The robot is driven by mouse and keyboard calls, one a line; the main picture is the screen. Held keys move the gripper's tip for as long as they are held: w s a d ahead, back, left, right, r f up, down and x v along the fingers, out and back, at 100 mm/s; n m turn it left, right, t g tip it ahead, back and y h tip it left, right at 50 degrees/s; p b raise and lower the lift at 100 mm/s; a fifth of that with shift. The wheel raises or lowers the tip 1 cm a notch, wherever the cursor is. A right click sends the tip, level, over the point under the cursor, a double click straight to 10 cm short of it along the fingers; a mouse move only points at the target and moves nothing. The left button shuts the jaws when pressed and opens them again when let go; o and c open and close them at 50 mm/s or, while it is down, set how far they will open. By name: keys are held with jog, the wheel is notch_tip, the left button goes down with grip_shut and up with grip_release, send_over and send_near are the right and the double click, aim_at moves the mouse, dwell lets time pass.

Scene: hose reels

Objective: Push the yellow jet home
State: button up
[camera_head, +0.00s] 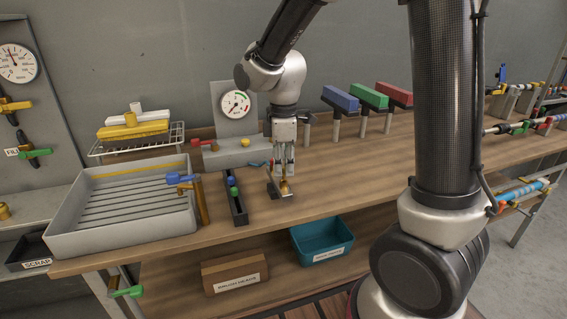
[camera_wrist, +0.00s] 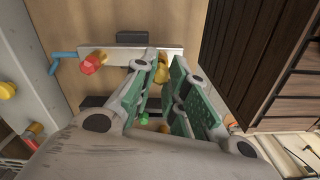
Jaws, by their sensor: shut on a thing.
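My gripper (camera_head: 284,173) points straight down over the bench. Its green-padded fingers also show in the wrist view (camera_wrist: 165,66), shut on a small yellow piece, the yellow jet (camera_wrist: 162,72). In the head view a brass-yellow piece (camera_head: 284,187) shows below the fingertips, at a small grey stand (camera_head: 273,189). The fingers hide part of the jet, and I cannot tell how deep it sits. In the wrist view a pale bar (camera_wrist: 120,53) lies by the fingertips, with a red knob (camera_wrist: 92,63) near its end.
A narrow black tray (camera_head: 240,213) with blue and green pieces is left of my gripper. A gauge stand (camera_head: 222,114) is behind, and a large grey tray (camera_head: 75,222) is farther left. Blue, green and red blocks (camera_head: 368,96) stand on posts behind right. Bench front right of the gripper is clear.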

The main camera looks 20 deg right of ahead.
aim_at(283, 167)
jog(key=shift+f, duration=1)
jog(key=o, duration=0.8)
jog(key=shift+o, duration=0.2)
notch_tip(283, 167, up, 12)
jog(key=s+d+r+m+t, duration=0.3)
jog(key=s+d+m+t, duration=0.1)
jog(key=s+d+m, duration=1.1)
jog(key=s, duration=0.4)
jog(key=shift+r, duration=0.15)
